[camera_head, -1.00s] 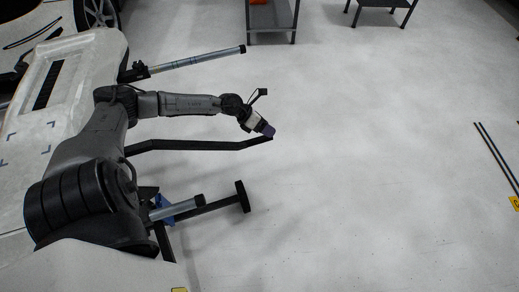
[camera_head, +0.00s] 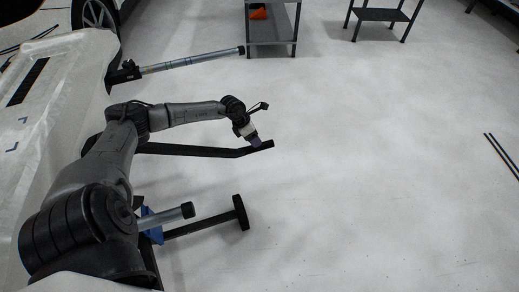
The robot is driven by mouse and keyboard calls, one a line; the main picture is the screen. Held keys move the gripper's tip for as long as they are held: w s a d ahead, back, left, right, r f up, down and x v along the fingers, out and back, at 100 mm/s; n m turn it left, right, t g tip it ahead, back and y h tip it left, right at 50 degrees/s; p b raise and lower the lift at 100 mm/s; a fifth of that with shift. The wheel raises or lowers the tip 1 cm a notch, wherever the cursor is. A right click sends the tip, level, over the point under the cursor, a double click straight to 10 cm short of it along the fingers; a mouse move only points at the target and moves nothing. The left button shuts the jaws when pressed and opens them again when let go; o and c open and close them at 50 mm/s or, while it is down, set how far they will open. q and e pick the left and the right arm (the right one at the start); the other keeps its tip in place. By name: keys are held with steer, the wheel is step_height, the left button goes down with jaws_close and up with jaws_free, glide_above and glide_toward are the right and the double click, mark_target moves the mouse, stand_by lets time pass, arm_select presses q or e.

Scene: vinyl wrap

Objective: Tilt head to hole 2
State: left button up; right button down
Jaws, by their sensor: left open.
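No hole marked 2 can be made out. My right gripper is not in the picture.
A white car body panel (camera_head: 62,75) lies along the left side, with a wheel (camera_head: 95,18) behind.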

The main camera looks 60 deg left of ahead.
arm_select(q)
steer(key=shift+b+x, duration=1.3)
steer(key=shift+x, duration=1.55)
steer(key=shift+c, duration=0.4)
